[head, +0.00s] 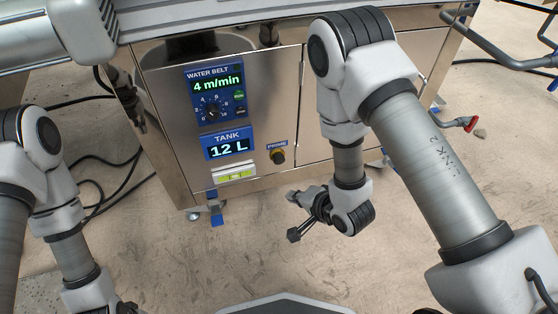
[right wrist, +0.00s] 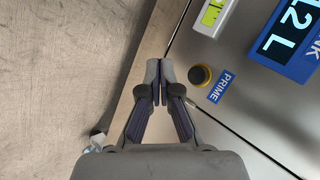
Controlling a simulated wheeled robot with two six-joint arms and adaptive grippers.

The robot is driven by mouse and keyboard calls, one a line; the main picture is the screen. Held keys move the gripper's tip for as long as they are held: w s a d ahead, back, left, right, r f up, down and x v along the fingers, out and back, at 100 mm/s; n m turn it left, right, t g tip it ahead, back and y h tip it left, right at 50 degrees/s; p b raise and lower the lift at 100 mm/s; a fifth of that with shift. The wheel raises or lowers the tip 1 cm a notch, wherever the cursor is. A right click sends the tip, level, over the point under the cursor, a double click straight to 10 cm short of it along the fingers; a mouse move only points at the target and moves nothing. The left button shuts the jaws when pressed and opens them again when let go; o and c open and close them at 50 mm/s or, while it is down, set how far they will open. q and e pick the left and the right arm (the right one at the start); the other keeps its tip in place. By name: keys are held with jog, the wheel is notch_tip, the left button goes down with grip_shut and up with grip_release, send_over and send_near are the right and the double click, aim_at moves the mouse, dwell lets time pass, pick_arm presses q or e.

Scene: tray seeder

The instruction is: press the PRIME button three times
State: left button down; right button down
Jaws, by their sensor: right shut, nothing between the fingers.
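The PRIME button (head: 278,157) is a round dark knob with a yellow ring, low on the steel cabinet front, just below its blue PRIME label (head: 277,144). The button also shows in the right wrist view (right wrist: 200,75), right of the fingertips and apart from them. My right gripper (head: 292,236) is shut and empty, in front of the cabinet and below the button in the head view. Its closed fingertips show in the right wrist view (right wrist: 159,70). My left arm is at the left edge of the head view; its fingers cannot be made out.
The cabinet (head: 170,130) carries a WATER BELT panel (head: 215,92) with a dial, a TANK display (head: 228,147) reading 12 L, and a small level gauge (head: 234,174). Black cables (head: 95,185) lie on the floor at left. The floor before the cabinet is mostly clear.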

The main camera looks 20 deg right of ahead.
aim_at(279, 159)
jog(key=shift+w, duration=0.1)
jog(key=w, duration=0.8)
jog(key=shift+w, duration=0.3)
jog(key=shift+a, duration=0.1)
dwell(1.0)
jog(key=shift+w, duration=0.4)
